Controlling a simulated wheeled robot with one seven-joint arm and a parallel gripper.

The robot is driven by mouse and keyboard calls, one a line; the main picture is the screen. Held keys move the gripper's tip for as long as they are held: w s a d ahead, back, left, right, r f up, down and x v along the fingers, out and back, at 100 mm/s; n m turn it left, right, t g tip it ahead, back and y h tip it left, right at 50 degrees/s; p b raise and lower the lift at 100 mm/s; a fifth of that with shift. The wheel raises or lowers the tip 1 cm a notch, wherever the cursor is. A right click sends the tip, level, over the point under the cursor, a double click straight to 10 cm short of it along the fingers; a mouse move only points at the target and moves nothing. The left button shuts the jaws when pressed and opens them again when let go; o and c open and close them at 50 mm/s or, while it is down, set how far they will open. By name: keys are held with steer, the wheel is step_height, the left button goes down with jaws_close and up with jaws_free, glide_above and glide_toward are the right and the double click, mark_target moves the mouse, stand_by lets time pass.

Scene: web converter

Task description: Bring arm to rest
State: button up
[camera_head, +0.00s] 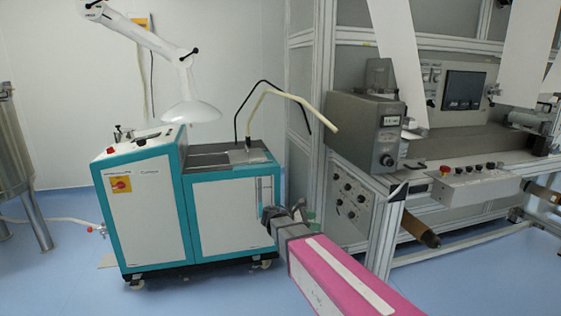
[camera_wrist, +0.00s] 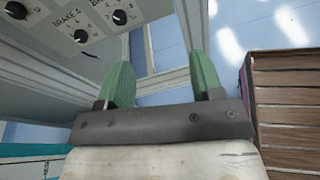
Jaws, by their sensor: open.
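My gripper (camera_head: 288,213) shows in the head view just right of the teal and white machine, in front of the grey frame. In the wrist view my gripper (camera_wrist: 160,72) has two green fingers standing well apart. Nothing is held between them. Behind the fingers are a pale frame post and blue floor. Part of my gripper is hard to make out in the head view.
The teal and white wheeled machine (camera_head: 148,205) stands left of my gripper. A framed converter with a knob panel (camera_head: 353,200) and a button box (camera_head: 475,185) is at right. A slatted brown surface (camera_wrist: 287,115) lies at the right in the wrist view. Blue floor (camera_head: 215,292) is open at front left.

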steer(key=s+d+f+m+g+y, duration=0.1)
steer(key=s+d+f+m+y, duration=0.2)
steer(key=s+f+m+y, duration=0.4)
steer(key=s+d+f+m+g+y, duration=0.2)
steer(key=s+f+m+y, duration=0.4)
steer(key=m, duration=0.5)
steer(key=shift+s+d+f+m+y, duration=0.35)
steer(key=shift+s+d+y, duration=0.25)
steer(key=shift+s+y, duration=0.4)
steer(key=shift+s, duration=0.1)
